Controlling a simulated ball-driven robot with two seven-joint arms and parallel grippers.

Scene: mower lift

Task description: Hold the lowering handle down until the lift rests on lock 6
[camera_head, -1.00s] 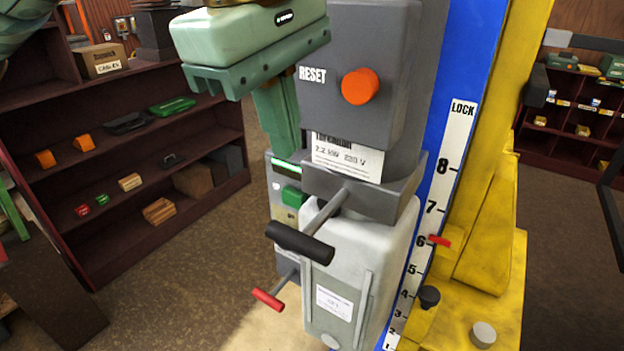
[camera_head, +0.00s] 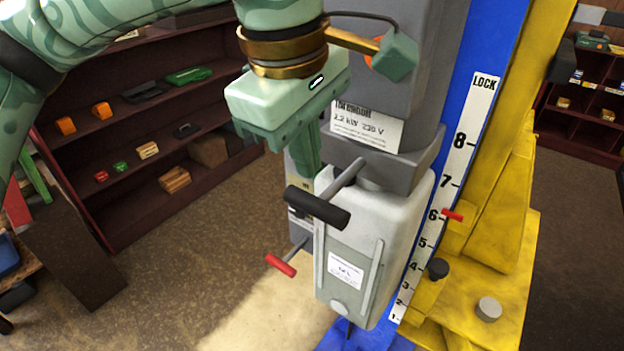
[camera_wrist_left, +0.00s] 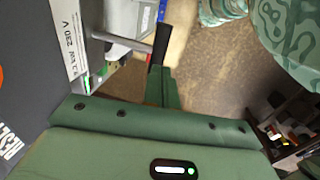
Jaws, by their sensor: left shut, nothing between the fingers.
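The power unit has a lever with a black grip (camera_head: 318,207) sticking out of its front, and a smaller lever with a red grip (camera_head: 281,265) lower left. No label shows which is the lowering handle. My left gripper (camera_head: 307,170) is shut and empty, fingers pointing down just above and behind the black grip. In the left wrist view, the shut fingers (camera_wrist_left: 161,92) are close to the black grip (camera_wrist_left: 158,45); contact cannot be told. The white lock scale (camera_head: 457,165) has a red marker (camera_head: 452,215) beside 6. My right gripper is not in view.
The grey power unit (camera_head: 417,160) stands against the blue post (camera_head: 490,40) and yellow carriage (camera_head: 490,235). A black knob (camera_head: 438,268) and grey knob (camera_head: 488,309) are low on the right. A dark shelf (camera_head: 110,215) stands left, with open floor between.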

